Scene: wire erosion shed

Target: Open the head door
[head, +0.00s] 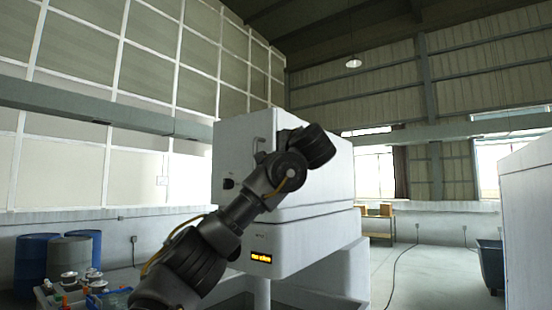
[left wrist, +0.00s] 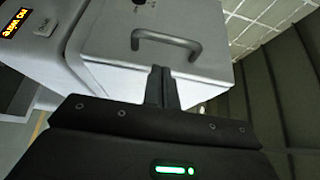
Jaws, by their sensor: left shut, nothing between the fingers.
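The head door (head: 235,145) is the pale panel on the front of the white machine's upper box, and it looks closed. It carries a dark bar handle (head: 257,150) and a black knob (head: 228,184). In the left wrist view the door (left wrist: 110,40) fills the upper middle, with the handle (left wrist: 167,40) across it. My left gripper (left wrist: 161,73) is shut and empty, its fingertips just below the handle in that picture, not around it. In the head view my left arm crosses in front of the machine and its fingers cannot be made out. My right gripper is not in view.
The machine's lower housing (head: 310,245) has a lit orange display (head: 261,257). Blue drums (head: 38,262) and a cluttered surface (head: 85,290) stand at lower left. A white cabinet (head: 528,220) and dark bin (head: 490,262) are at right. The floor (head: 430,275) between is mostly clear, with a cable.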

